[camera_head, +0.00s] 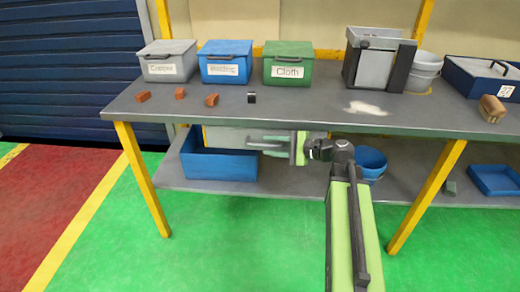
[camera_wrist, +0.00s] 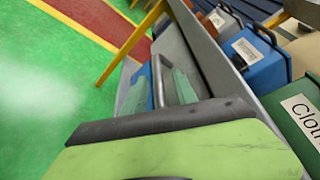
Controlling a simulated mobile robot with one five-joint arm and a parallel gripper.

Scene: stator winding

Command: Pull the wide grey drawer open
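The wide grey drawer (camera_head: 228,139) sits under the tabletop in the head view, its front about level with the bench's near edge. My gripper (camera_head: 262,145) is in front of it, reaching left along the drawer front, and hides its right part. A grey handle bar (camera_wrist: 158,82) shows near the fingers in the wrist view. The two teal fingers of my gripper (camera_wrist: 158,92) stand apart, with the bar between them. I cannot tell whether either finger touches the bar.
Above are the workbench top (camera_head: 300,112) and grey, blue (camera_head: 225,70) and green (camera_head: 288,70) lidded boxes. A blue bin (camera_head: 215,165) stands on the lower shelf below the drawer. A blue bucket (camera_head: 371,160) is right of my gripper. The green floor in front is clear.

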